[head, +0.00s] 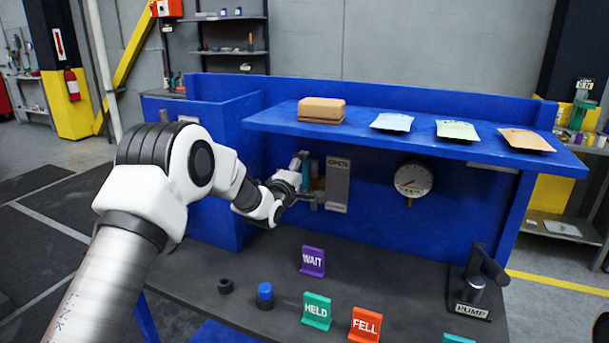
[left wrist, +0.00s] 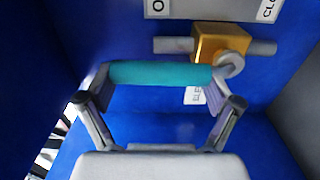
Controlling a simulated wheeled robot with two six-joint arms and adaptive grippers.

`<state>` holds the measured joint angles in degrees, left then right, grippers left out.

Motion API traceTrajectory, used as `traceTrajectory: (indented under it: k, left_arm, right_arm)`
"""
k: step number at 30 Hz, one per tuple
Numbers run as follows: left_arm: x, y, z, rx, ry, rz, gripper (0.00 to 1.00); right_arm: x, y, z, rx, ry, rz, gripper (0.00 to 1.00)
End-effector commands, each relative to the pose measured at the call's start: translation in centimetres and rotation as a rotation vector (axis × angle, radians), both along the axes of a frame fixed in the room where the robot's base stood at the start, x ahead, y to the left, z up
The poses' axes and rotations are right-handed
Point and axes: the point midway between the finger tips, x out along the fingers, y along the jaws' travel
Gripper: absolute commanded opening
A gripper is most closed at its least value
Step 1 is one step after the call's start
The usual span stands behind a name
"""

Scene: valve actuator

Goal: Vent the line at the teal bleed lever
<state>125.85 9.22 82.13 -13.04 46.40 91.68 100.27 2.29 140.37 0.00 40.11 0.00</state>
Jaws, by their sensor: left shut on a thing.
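The teal bleed lever (left wrist: 160,73) lies level across the left wrist view. Its right end joins a grey round pivot on a brass valve body (left wrist: 220,43) with a grey pipe through it. My left gripper (left wrist: 159,88) is shut on the lever, one finger near each end of the teal grip. My right gripper is not in view.
A blue shelf (head: 400,147) with a tan box and several packets overhangs the arm. Right of it are a grey plate (head: 338,184) and a round gauge (head: 413,179). WAIT (head: 312,261), HELD and FELL signs, a blue-capped item and a pump (head: 473,287) stand on the dark bench.

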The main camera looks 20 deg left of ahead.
Motion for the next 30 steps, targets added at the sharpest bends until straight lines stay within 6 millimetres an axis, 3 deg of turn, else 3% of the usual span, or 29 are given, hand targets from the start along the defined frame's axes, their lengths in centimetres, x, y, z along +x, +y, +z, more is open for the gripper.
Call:
traceTrajectory:
  k: [12,13,25,30]
  left_arm:
    - [0.1,0.0,0.3,-0.007,-0.006,0.000,0.28]
    - [0.1,0.0,0.3,-0.007,-0.006,0.000,1.00]
    - [-0.4,0.1,0.2,-0.007,-0.002,0.000,1.00]
    - [-3.2,0.1,0.1,-0.008,0.000,0.000,1.00]
  right_arm:
    - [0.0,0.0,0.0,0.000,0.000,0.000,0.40]
    - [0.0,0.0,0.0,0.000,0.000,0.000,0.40]
    - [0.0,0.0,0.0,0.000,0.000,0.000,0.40]
    - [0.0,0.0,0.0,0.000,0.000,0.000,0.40]
